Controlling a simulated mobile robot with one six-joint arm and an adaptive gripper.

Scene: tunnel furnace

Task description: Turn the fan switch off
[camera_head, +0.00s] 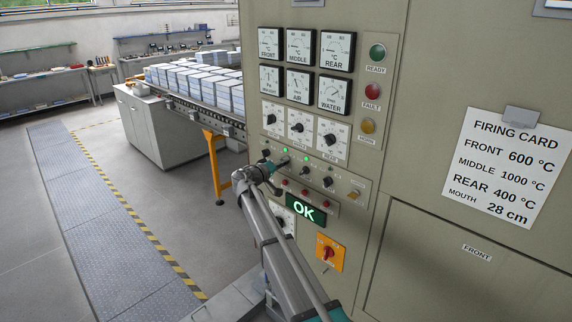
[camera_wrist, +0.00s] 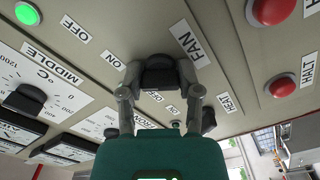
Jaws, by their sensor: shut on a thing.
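The fan switch (camera_wrist: 160,72) is a black knob beside the FAN label (camera_wrist: 190,44) in the wrist view. My gripper (camera_wrist: 160,76) has one finger on each side of it and is shut on it. The fingers hide part of the knob, and I cannot tell which way it points. Small OFF and ON labels lie around it. In the head view my gripper (camera_head: 279,164) is at the row of knobs on the control panel, and the fan switch is mostly hidden there.
Other knobs (camera_head: 327,182) and red buttons (camera_head: 304,194) sit close by on the panel. Gauges (camera_head: 299,47) are above. A firing card (camera_head: 508,165) hangs at right.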

